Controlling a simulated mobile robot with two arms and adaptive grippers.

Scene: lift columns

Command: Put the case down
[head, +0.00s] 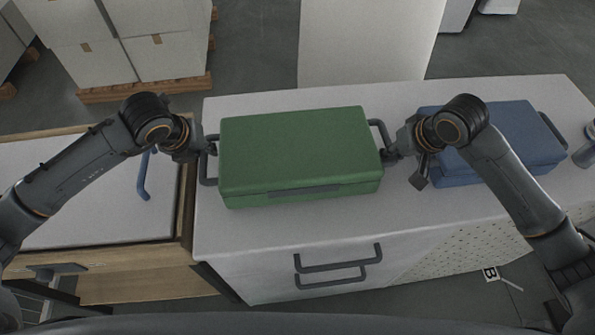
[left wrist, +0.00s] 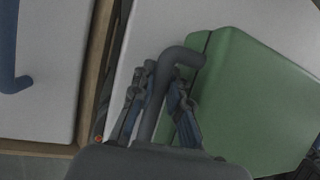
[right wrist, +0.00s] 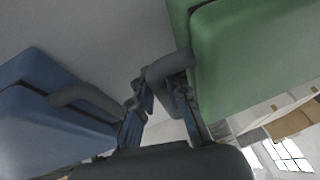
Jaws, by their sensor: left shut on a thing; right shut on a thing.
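The green case (head: 300,150) is at the middle of the white counter in the head view, lying flat with a dark handle on each side. I cannot tell for sure whether its underside touches the counter top. My left gripper (head: 208,148) is shut on the left handle; the left wrist view shows its fingers (left wrist: 158,105) on both sides of the handle bar. My right gripper (head: 392,152) is shut on the right handle; the right wrist view shows its fingers (right wrist: 163,100) around the bar, beside the green case (right wrist: 250,60).
A blue case (head: 500,140) stands on the white counter (head: 240,236), close to my right gripper. A grey-blue cylinder (head: 586,150) is at the right edge. A wooden-edged bench (head: 90,205) adjoins on the left. Stacked white boxes (head: 125,45) stand behind.

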